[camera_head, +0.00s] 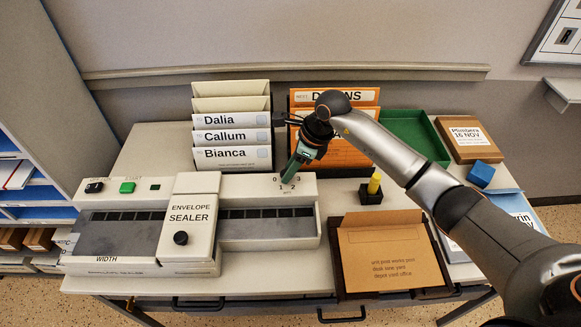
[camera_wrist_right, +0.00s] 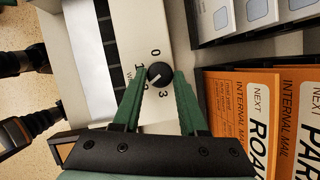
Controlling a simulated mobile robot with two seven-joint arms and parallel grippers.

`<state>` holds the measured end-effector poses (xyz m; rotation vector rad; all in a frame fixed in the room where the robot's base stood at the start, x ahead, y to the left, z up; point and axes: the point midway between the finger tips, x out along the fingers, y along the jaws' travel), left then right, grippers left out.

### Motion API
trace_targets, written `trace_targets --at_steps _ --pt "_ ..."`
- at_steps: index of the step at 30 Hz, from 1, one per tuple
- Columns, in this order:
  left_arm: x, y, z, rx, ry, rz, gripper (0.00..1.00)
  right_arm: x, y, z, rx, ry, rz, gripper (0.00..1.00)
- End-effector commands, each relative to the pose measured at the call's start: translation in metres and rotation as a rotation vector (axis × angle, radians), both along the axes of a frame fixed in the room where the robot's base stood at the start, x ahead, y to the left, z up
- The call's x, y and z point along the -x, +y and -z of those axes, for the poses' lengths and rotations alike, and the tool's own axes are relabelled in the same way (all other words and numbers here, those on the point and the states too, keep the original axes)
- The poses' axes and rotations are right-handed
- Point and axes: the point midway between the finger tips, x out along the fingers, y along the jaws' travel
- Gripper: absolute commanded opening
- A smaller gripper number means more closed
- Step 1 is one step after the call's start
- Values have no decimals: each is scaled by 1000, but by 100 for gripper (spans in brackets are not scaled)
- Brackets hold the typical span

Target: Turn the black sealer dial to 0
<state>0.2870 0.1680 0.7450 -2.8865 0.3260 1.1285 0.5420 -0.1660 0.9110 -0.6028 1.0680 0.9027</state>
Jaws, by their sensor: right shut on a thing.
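The envelope sealer (camera_head: 191,262) is a long pale machine on the desk. Its black dial (camera_wrist_right: 159,75) sits on the right end panel, ringed by the numbers 0, 1, 2 and 3. A pale mark on the dial seems to point to the lower left, away from 0, towards the 1 and 2 side; the exact number is unclear. My right gripper (camera_head: 288,177) reaches down over this panel, its green fingers (camera_wrist_right: 160,78) on either side of the dial and shut on it. In the head view the gripper hides the dial. My left gripper is not in view.
Labelled folders (camera_head: 232,139) and orange internal mail envelopes (camera_head: 345,153) stand behind the sealer. A yellow peg in a black block (camera_head: 371,196), a tray with a brown envelope (camera_head: 388,262), a green tray (camera_head: 417,132) and a blue block (camera_head: 481,174) lie to the right.

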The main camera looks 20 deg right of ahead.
Motion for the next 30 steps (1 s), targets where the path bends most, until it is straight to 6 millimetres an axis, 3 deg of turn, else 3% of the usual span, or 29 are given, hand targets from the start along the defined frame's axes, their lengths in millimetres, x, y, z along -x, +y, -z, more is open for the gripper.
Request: trace_targets --at_steps 4,17,30 --pt "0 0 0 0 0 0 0 0 0 0 0 -1 0 0" --pt "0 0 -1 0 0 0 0 0 0 -1 1 -2 41 0" --pt "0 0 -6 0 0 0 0 3 2 -1 2 -4 361 0"
